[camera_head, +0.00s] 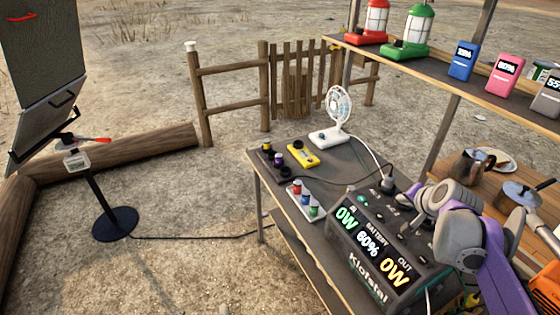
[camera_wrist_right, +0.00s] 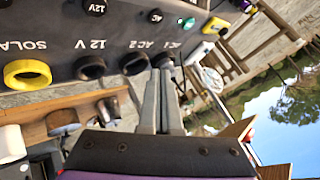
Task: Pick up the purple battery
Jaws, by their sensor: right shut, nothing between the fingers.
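A small purple battery (camera_head: 279,160) stands at the back left of the dark table, beside a yellow-banded dark one (camera_head: 267,147). My right gripper (camera_head: 424,222) is over the right side of the black power station (camera_head: 352,258), apart from the purple battery. In the right wrist view its two grey fingers (camera_wrist_right: 159,85) are together, with nothing between them, near the AC sockets. My left gripper does not show in either view.
A tray with red, blue and green batteries (camera_head: 305,198) lies left of the power station. A yellow device (camera_head: 303,154) and a white fan (camera_head: 338,110) with its cable stand behind. Shelves with lanterns and power packs (camera_head: 462,60) rise at right.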

